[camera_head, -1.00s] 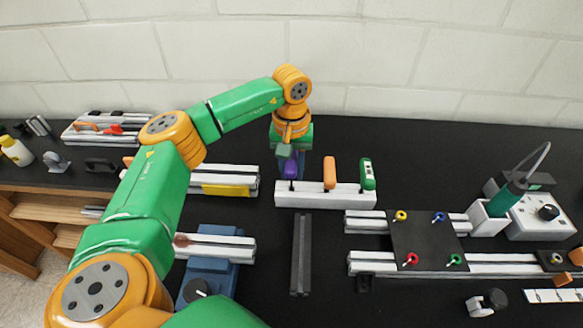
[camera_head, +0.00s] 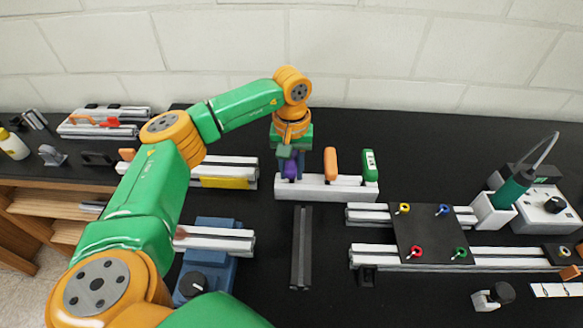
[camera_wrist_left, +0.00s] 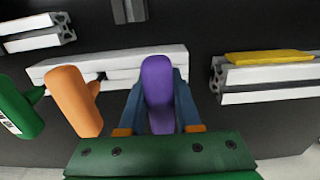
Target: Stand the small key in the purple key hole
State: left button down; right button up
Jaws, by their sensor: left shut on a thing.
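The small key has a purple handle (camera_head: 290,169) and stands upright at the left end of the white key rack (camera_head: 330,192). The handle's lower end is down at the rack's top; the hole and shaft are hidden. My left gripper (camera_head: 291,160) points down and is shut on the purple handle. In the left wrist view the purple handle (camera_wrist_left: 158,92) sits between the two blue fingers, with the rack (camera_wrist_left: 60,70) behind it. My right gripper is out of view.
An orange-handled key (camera_head: 330,163) and a green-handled key (camera_head: 369,164) stand in the same rack, to the right. A dark rail (camera_head: 301,247) lies in front of the rack. A black plate (camera_head: 431,234) on extrusions is at right. A yellow block (camera_head: 224,183) is at left.

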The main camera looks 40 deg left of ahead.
pick_arm(q)
jog(key=c, duration=0.5)
grip_release()
